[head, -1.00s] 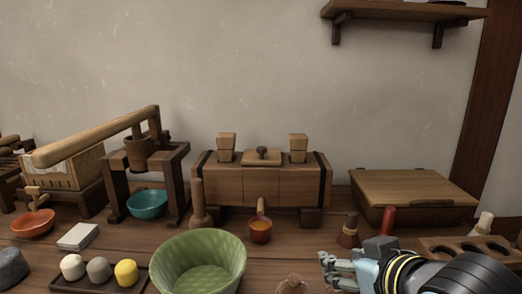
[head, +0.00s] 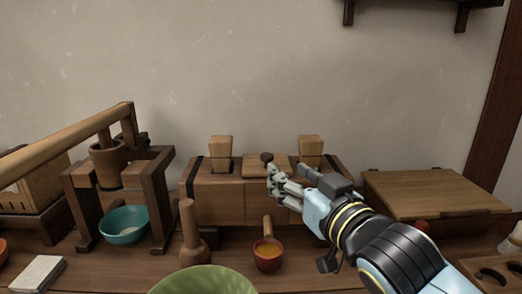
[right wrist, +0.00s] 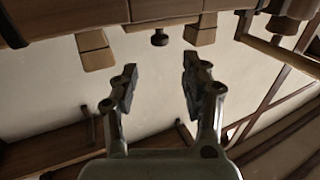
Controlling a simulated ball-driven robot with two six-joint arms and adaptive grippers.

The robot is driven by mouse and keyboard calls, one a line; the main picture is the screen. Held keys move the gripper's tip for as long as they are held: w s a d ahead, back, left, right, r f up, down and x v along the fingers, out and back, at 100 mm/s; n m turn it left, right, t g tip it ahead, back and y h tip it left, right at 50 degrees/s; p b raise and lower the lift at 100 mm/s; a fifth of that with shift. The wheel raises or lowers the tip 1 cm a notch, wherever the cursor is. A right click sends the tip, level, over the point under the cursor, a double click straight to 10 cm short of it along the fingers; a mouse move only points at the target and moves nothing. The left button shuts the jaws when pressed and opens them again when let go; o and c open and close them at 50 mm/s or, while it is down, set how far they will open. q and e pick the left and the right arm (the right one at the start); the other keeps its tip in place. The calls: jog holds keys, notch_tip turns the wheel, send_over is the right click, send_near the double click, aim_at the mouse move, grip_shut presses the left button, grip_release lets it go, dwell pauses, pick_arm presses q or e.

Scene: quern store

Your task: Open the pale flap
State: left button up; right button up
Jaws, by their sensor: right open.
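A wooden press box (head: 225,207) stands mid-table against the wall. On its top lies a light wooden panel (head: 252,167) with a dark knob (head: 266,157), between two upright wooden wedges. At right, a low box has a flat, pale wooden lid (head: 435,192), lying closed. I cannot tell for certain which of the two is the flap. My right gripper (head: 288,181) is open and empty, in front of the press box near the knob. In the right wrist view the knob (right wrist: 160,38) appears beyond the gap between my spread fingers (right wrist: 160,82). My left gripper is not in view.
A green bowl (head: 205,281) is at the front edge. A teal bowl (head: 124,226) sits under the lever stand at left. A wall shelf hangs upper right.

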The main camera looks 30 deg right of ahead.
aim_at(269, 157)
jog(key=w, duration=0.9)
jog(key=shift+d, duration=0.25)
jog(key=shift+w, duration=0.6)
jog(key=c, duration=0.4)
grip_shut()
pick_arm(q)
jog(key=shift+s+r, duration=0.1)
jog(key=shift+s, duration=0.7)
pick_arm(e)
jog(key=shift+f, duration=0.1)
